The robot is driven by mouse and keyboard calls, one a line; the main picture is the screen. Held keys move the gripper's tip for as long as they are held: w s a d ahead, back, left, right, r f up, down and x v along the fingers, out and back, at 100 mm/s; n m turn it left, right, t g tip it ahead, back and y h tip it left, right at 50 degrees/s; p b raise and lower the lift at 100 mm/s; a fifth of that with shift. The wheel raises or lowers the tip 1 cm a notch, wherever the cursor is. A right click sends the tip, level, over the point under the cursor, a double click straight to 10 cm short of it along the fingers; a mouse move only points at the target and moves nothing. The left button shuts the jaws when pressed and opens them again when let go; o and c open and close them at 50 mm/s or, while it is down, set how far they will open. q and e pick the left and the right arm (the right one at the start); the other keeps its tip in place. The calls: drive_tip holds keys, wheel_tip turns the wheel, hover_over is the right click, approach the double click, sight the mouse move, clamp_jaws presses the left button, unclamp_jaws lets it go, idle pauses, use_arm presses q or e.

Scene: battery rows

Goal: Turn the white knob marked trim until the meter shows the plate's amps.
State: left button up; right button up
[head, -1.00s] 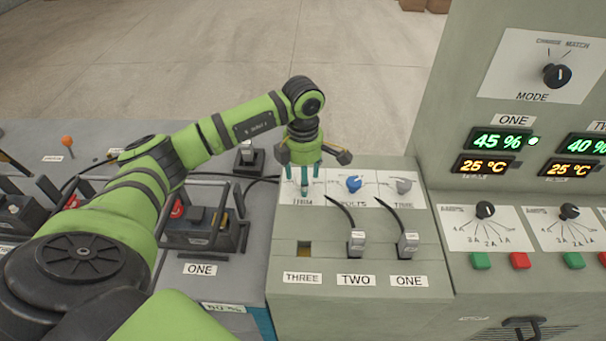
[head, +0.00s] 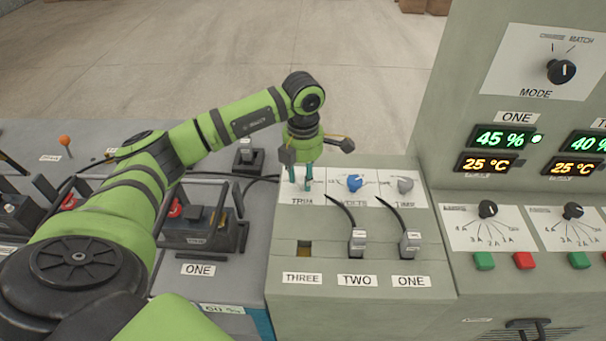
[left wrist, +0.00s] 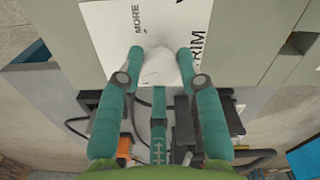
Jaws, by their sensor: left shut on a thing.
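The white trim knob (left wrist: 160,68) shows in the left wrist view between my fingers, on a white panel with the words MORE and TRIM partly visible. My left gripper (left wrist: 163,58) is shut on this knob, pointing down at the panel, with a third finger below it. In the head view my left gripper (head: 302,185) stands over the TRIM label (head: 302,200) and its fingers hide most of the knob. I cannot make out a meter showing amps, nor a plate giving an amps value. My right gripper is not in view.
A blue knob (head: 355,183) and a grey knob (head: 404,185) sit just right of my gripper. Two clamps with black cables (head: 358,243) stand below. At right, a tall cabinet (head: 440,130) carries displays reading 45 % and 25 °C, and dials. A battery (head: 200,232) lies left.

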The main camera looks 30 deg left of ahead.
sight(303, 178)
use_arm(q)
drive_tip(key=o, duration=1.1)
drive_tip(key=shift+o, duration=0.2)
drive_tip(key=shift+r, duration=0.55)
wheel_tip(303, 178, up, 11)
